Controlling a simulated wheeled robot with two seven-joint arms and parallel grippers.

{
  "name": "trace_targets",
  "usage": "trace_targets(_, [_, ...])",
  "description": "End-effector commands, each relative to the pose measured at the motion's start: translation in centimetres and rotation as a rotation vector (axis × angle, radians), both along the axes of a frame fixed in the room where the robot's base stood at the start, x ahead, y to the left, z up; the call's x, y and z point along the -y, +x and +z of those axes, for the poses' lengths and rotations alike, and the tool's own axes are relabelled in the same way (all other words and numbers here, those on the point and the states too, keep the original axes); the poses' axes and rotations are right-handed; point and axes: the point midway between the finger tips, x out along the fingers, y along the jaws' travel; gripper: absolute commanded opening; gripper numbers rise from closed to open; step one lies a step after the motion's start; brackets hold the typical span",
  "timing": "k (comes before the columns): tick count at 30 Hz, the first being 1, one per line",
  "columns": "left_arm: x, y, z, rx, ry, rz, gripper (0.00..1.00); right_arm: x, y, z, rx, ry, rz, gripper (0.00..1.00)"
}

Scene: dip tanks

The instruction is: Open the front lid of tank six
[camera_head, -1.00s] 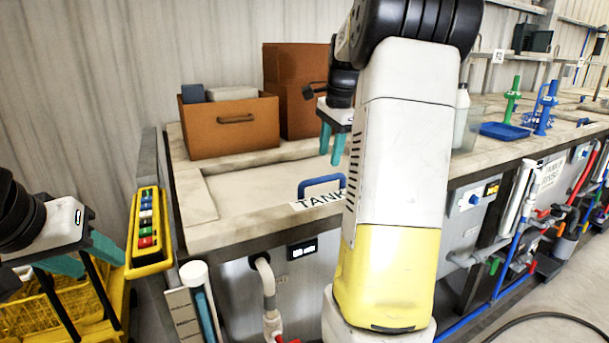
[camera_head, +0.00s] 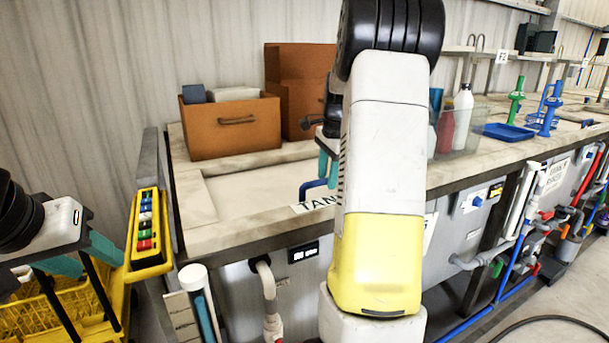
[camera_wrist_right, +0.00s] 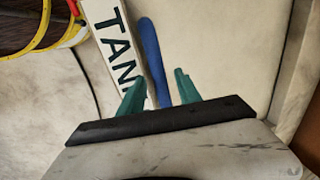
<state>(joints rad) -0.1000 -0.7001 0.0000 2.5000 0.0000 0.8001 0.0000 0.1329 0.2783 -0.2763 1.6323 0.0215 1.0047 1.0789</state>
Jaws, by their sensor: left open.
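The pale lid (camera_head: 245,193) lies flat and closed in the tank's stone-like top. Its blue handle (camera_head: 308,186) is partly hidden by my right arm; the handle also shows in the right wrist view (camera_wrist_right: 151,55). A white sign (camera_head: 311,204) reading "TAN" lies beside it, its number hidden. My right gripper (camera_head: 327,168), mostly behind my arm, is low at the handle. In the right wrist view its teal fingers (camera_wrist_right: 160,85) are apart, with the handle between them; contact cannot be told. My left gripper (camera_head: 88,258) is open and empty at the far left.
Brown boxes (camera_head: 230,133) stand behind the lid. A yellow button panel (camera_head: 148,230) and yellow basket (camera_head: 45,310) are at left. Bottles in a clear bin (camera_head: 463,128) and a blue tray (camera_head: 508,132) stand at right. Pipes run along the tank front.

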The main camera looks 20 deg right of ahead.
Motion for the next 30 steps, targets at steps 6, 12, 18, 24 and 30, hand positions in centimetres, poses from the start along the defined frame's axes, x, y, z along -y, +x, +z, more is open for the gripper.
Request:
trace_targets(6, [0.00, 0.00, 0.00, 0.000, 0.000, 0.000, 0.48, -0.01, -0.01, 0.04, 0.000, 0.000, 0.001, 0.00])
trace_targets(12, [0.00, 0.00, 0.00, 0.000, 0.000, 0.000, 0.48, -0.02, -0.01, 0.05, 0.000, 0.000, 0.001, 0.00])
trace_targets(18, [0.00, 0.00, 0.00, 0.000, 0.000, 0.000, 0.48, -0.02, 0.00, 0.06, 0.000, 0.000, 0.001, 0.00])
trace_targets(24, [0.00, 0.00, 0.00, 0.000, 0.000, 0.000, 0.48, -0.03, -0.01, 0.07, 0.000, 0.000, 0.001, 0.00])
trace_targets(30, [0.00, 0.00, 0.00, 0.000, 0.000, 0.000, 0.48, -0.03, 0.00, 0.08, 0.001, 0.000, 0.001, 0.00])
